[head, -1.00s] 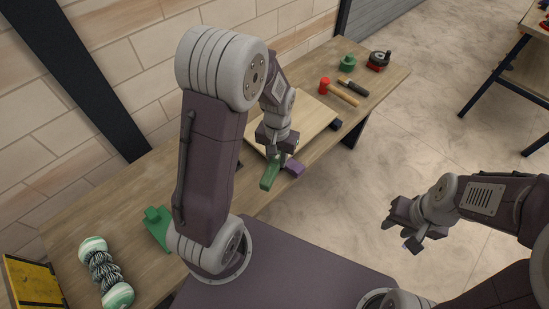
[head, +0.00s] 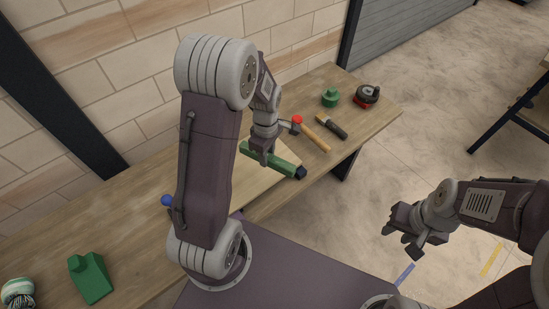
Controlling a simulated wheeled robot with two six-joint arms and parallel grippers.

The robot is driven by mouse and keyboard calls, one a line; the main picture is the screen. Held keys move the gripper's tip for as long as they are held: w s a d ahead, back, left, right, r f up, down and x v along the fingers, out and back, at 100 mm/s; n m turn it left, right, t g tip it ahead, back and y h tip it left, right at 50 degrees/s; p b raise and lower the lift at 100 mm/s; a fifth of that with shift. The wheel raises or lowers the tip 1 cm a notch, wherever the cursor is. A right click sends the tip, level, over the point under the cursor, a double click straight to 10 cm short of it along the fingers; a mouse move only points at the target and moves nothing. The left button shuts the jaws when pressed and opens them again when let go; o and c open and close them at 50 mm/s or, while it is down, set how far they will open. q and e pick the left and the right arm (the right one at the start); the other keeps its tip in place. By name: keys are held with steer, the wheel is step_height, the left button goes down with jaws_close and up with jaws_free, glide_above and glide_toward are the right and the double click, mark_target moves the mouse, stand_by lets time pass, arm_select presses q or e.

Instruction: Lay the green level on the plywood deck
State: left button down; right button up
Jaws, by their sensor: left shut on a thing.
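The green level (head: 280,163) is a green bar held in my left gripper (head: 261,158). That gripper is shut on it near the bar's left part. The level lies across the far right part of the pale plywood deck (head: 258,186) in the head view. I cannot tell whether it touches the deck or hangs just above it. My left arm hides much of the deck's left side. My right gripper (head: 402,238) is open and empty, off to the right over the floor, away from the bench.
A dark block (head: 300,172) shows at the level's right end. A red-headed hammer (head: 313,135), a dark-handled tool (head: 331,127), a green knob-topped piece (head: 330,98) and a black-and-red reel (head: 367,95) lie at the bench's far end. A green block (head: 90,278) stands near left.

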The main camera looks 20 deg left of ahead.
mark_target(242, 145)
arm_select(q)
steer(key=a+n, duration=0.1)
steer(key=n, duration=0.1)
steer(key=a+n, duration=0.1)
steer(key=n, duration=0.1)
steer(key=a+n, duration=0.1)
steer(key=n, duration=0.1)
steer(key=shift+w+a+r+n+p, duration=0.15)
steer(key=shift+w+n+p, duration=0.15)
steer(key=shift+w+p, duration=0.1)
steer(key=a+n, duration=0.1)
steer(key=n, duration=0.1)
steer(key=a+n, duration=0.2)
steer(key=a+n+p, duration=0.1)
steer(key=a+n, duration=0.1)
steer(key=shift+s, duration=0.3)
steer(key=shift+s+a+n, duration=0.2)
steer(key=shift+a+n, duration=0.3)
steer(key=shift+n, duration=0.1)
steer(key=shift+d, duration=0.1)
steer(key=shift+w, duration=0.1)
steer(key=shift+d, duration=0.1)
step_height(242, 145, down, 8)
steer(key=b, duration=0.5)
steer(key=shift+f+b, duration=0.4)
